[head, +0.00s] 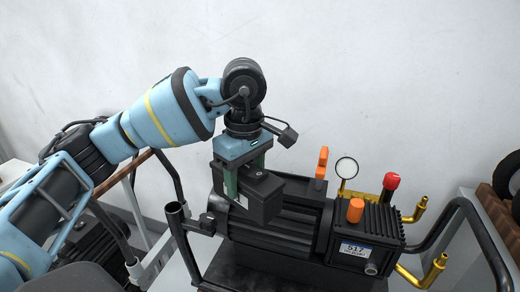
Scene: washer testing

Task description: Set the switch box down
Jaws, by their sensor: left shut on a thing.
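The switch box (264,202) is a small dark box with a small round detail on its top face. It is between the greenish fingers of my left gripper (245,178), which points down and is shut on it. The box is tilted in the picture and overlaps the left part of a black ribbed pump (278,228). I cannot tell whether it touches the pump or hangs just above it. Its underside is hidden. My right gripper is not in view.
The pump carries an orange lever (322,163), an orange cap (355,210), a red knob (391,181), a round gauge (346,168) and brass pipes (434,271). Black tube rails (184,245) stand at both sides. A brown block with black rings (495,215) is at right. A pale wall is behind.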

